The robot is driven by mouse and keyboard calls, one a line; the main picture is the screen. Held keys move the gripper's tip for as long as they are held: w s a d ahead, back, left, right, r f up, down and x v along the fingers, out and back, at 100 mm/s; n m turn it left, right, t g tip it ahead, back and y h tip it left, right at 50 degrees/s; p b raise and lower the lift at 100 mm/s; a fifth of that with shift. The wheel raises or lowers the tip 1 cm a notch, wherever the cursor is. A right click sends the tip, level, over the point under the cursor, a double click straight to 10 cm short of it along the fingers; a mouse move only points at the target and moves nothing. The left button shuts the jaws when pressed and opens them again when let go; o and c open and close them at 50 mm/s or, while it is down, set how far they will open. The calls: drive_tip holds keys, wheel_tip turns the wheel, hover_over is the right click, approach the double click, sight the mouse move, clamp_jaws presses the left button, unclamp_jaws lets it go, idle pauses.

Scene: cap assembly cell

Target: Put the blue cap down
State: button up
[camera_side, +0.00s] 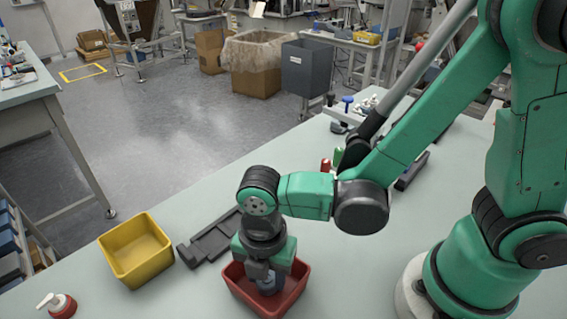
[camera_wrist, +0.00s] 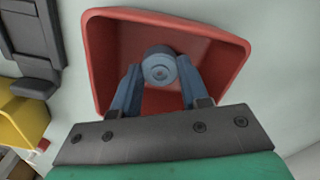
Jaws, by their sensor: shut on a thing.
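In the wrist view, the blue cap (camera_wrist: 160,68) sits between the two fingers of my gripper (camera_wrist: 158,85), which are shut on it. The cap is over or inside the red bin (camera_wrist: 108,45); I cannot tell whether it touches the floor of the bin. In the side view, my gripper (camera_side: 268,283) reaches down into the red bin (camera_side: 268,311), and the cap there is mostly hidden by the fingers.
A yellow bin (camera_side: 136,250) stands left of the red bin, with a dark fixture (camera_side: 212,238) between them. A red and white pump-like part (camera_side: 57,303) lies at the lower left. Red and green pieces (camera_side: 331,161) stand behind my arm.

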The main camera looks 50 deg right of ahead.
drive_tip(key=shift+f, duration=0.25)
drive_tip(key=o, duration=0.8)
drive_tip(key=shift+r, duration=0.1)
wheel_tip(320, 180, up, 12)
drive_tip(key=w+d+m+t, duration=0.4)
drive_tip(key=d+m+t, duration=0.3)
drive_tip(key=d+m, duration=0.8)
drive_tip(key=m, duration=0.8)
drive_tip(key=shift+r, duration=0.25)
drive_tip(key=shift+w, duration=0.1)
